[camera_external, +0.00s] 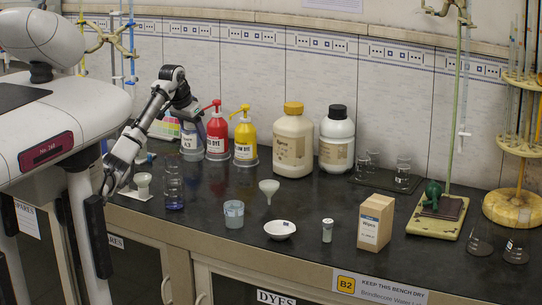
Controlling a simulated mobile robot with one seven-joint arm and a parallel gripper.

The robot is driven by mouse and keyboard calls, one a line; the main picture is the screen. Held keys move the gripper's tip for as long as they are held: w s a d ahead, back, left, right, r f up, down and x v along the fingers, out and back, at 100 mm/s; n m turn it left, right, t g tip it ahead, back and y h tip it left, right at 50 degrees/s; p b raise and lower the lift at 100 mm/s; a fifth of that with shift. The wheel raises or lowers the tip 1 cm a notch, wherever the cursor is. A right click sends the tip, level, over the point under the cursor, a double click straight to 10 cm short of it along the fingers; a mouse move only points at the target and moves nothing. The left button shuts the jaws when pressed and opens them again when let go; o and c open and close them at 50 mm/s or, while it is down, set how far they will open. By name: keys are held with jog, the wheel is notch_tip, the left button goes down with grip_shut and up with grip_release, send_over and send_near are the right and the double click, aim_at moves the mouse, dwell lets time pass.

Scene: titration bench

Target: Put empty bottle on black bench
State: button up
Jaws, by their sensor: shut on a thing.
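My gripper (109,187) is at the left end of the black bench (330,210), pointing down near its front left edge. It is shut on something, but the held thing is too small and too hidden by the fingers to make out. I cannot tell which bottle is the empty one. A beige bottle with a yellow cap (293,143) and a white bottle with a black cap (337,145) stand upright at the back of the bench, well to the right of my gripper.
Red (217,138) and yellow (246,142) dye bottles stand behind. A beaker (234,214), dish (280,230) and box (375,222) occupy the front middle.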

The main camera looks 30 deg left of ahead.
aim_at(201, 151)
jog(key=shift+f+p, duration=0.6)
jog(key=shift+f, duration=2.85)
jog(key=shift+f, duration=0.15)
jog(key=o, duration=1)
jog(key=b+v, duration=0.2)
jog(key=v, duration=1)
